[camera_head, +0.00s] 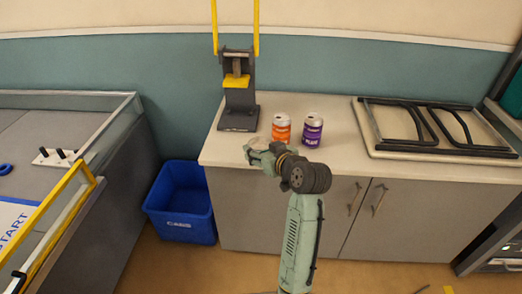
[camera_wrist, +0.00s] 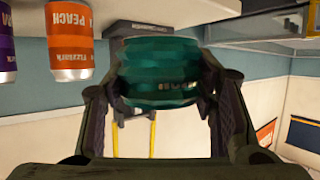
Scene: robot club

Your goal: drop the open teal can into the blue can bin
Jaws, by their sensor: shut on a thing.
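The teal can (camera_wrist: 158,72) is held between the two fingers of my gripper (camera_wrist: 160,95) in the wrist view. Its open top cannot be made out. In the head view my gripper (camera_head: 258,151) is at the front left edge of the counter, left of and in front of the orange can; there the teal can is not clearly told apart from the fingers. The blue can bin (camera_head: 181,226) stands on the floor left of the cabinet, below and to the left of my gripper. Its inside looks empty from here.
An orange can (camera_head: 281,130) and a purple can (camera_head: 312,131) stand on the counter (camera_head: 340,145). A framed rack (camera_head: 420,125) lies at right. A walled table (camera_head: 85,120) flanks the bin at left.

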